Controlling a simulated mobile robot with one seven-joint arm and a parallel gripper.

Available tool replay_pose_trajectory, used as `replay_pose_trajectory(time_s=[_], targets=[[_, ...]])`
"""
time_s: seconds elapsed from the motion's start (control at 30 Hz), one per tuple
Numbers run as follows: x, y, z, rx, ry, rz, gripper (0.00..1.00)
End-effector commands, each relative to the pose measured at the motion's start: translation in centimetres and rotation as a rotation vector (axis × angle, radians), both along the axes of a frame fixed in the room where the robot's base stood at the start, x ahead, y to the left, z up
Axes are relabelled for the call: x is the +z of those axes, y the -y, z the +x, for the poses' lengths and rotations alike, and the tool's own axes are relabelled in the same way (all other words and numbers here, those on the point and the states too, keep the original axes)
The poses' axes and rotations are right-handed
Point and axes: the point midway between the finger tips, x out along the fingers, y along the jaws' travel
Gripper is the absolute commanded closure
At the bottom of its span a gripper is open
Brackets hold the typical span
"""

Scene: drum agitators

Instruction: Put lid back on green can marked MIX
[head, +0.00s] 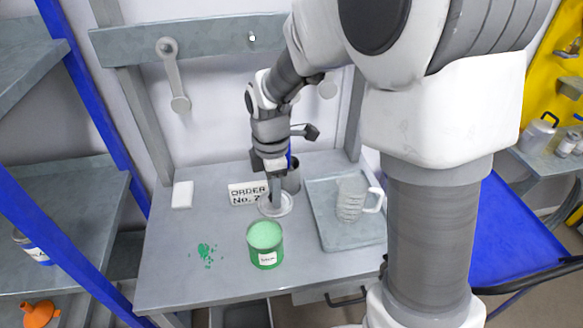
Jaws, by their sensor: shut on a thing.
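The green can (266,257) stands upright near the front middle of the grey bench, with a white label on its front whose text is too small to read surely. Its top is open and pale green content shows inside. A pale round lid (286,208) is just behind the can in the picture, apart from it. My gripper (276,203) points down over the lid's middle and is shut on it. The fingertips are small in the head view, and I cannot tell whether the lid touches the bench.
An order sign (245,194) and a grey cup (292,182) stand close behind my gripper. A tray (350,238) with a clear jug (351,198) lies to the right. Green splatter (206,254) marks the bench left of the can. A white block (182,195) lies further left.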

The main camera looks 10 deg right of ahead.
Motion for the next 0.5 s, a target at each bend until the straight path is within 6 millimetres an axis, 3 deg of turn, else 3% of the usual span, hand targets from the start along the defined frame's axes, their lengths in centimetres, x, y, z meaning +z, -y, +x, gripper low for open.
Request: replay_pose_trajectory(time_s=[0.03,0.1,0.5], targets=[[1.3,-0.7,-0.6,0.032,-0.002,0.0,1.0],[1.7,-1.5,-1.4,0.071,-0.001,0.001,1.0],[1.8,-3.3,-3.1,0.163,0.001,0.003,1.0]])
